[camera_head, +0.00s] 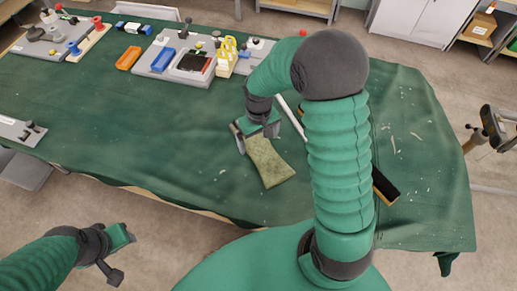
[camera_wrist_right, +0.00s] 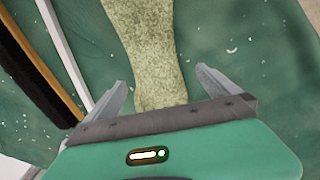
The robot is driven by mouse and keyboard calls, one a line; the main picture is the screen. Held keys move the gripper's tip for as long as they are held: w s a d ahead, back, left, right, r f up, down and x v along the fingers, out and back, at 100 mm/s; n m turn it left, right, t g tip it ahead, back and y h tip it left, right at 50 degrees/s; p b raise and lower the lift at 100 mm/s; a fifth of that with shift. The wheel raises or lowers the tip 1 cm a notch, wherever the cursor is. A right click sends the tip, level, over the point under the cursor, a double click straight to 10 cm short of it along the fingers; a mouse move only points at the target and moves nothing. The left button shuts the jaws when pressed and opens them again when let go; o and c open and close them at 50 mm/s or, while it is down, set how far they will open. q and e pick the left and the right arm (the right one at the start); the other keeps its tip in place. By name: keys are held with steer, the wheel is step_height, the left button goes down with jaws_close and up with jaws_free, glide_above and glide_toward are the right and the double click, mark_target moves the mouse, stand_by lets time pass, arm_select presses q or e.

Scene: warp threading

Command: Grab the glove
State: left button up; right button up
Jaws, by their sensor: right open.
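The glove (camera_head: 270,163) looks like a flat, speckled yellow-green piece lying on the green cloth in front of my right gripper. My right gripper (camera_head: 258,132) is open at its near-left end. In the right wrist view, the glove (camera_wrist_right: 150,45) runs from the top edge down between the two spread fingers (camera_wrist_right: 160,82), with a gap on either side. The fingers are not closed on it. My left gripper (camera_head: 116,256) hangs at the lower left, off the table and far from the glove; its finger opening is unclear.
A green cloth (camera_head: 110,120) covers the table. A dark brush (camera_head: 384,186) with a wooden edge lies to the right, partly behind my arm. A white rod (camera_wrist_right: 68,55) lies beside the glove. A grey board (camera_head: 150,70) with blue and yellow parts stands at the back.

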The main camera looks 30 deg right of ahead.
mark_target(260, 146)
steer(key=f, duration=0.2)
steer(key=d+f, duration=0.1)
steer(key=w+f, duration=0.1)
steer(key=f, duration=0.1)
steer(key=shift+d+f, duration=0.3)
steer(key=shift+a+r, duration=0.15)
steer(key=shift+a, duration=0.15)
steer(key=shift+s+a+r, duration=0.1)
steer(key=shift+a, duration=0.05)
steer(key=shift+c, duration=1.3)
steer(key=c, duration=0.9)
steer(key=shift+r, duration=0.1)
